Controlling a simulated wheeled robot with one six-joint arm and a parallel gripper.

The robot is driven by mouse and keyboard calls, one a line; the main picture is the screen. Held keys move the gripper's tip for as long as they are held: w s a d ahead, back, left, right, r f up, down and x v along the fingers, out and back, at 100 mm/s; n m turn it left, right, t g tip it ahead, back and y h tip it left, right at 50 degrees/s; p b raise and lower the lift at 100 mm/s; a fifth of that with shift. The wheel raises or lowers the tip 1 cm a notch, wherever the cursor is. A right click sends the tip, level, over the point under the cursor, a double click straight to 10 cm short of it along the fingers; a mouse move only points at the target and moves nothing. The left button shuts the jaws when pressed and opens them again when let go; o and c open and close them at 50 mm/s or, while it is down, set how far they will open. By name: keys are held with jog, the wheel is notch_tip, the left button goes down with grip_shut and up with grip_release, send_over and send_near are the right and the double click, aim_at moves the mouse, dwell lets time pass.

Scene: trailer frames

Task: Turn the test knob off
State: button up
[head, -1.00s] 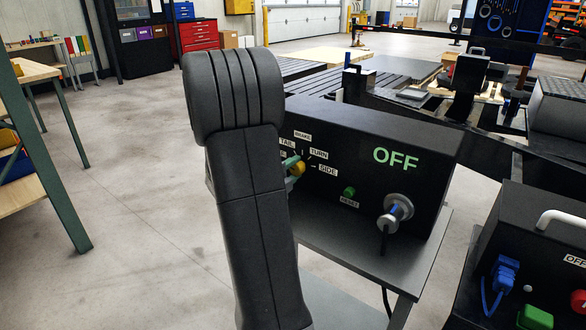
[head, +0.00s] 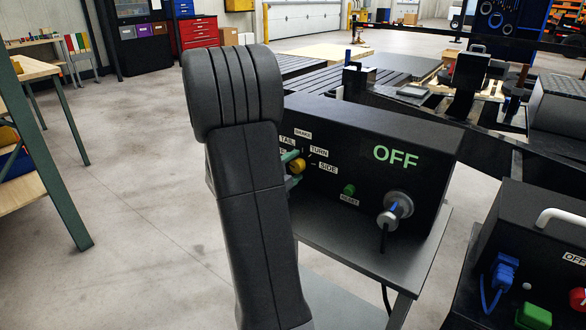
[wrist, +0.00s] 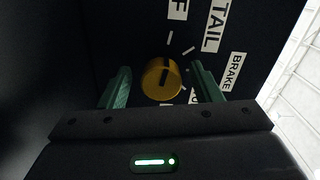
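The yellow test knob (head: 298,166) sits on the front of a black box (head: 420,135), beside labels including TAIL, BRAKE, TURN and SIDE. The box's green display (head: 395,156) reads OFF. In the wrist view the knob (wrist: 160,82) has a dark pointer mark that lies roughly toward the tick below a partly cut-off label ending in F. My gripper (wrist: 160,68) is open, with one green finger on each side of the knob and a gap on both sides. In the head view my arm hides most of my gripper (head: 292,168) and the panel's left part.
A green RESET button (head: 349,190) and a round connector with a cable (head: 394,211) are on the same panel, to the right of the knob. A second black box (head: 540,250) with a blue plug stands at the lower right. Open floor lies to the left.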

jog(key=v, duration=1.3)
jog(key=shift+s+a+p, duration=0.25)
jog(key=shift+s+p, duration=0.1)
jog(key=shift+p, duration=0.05)
jog(key=shift+w, duration=0.1)
jog(key=x, duration=1.3)
jog(key=shift+w+d+b, duration=0.3)
jog(key=shift+b, duration=0.1)
jog(key=shift+s+a, duration=0.1)
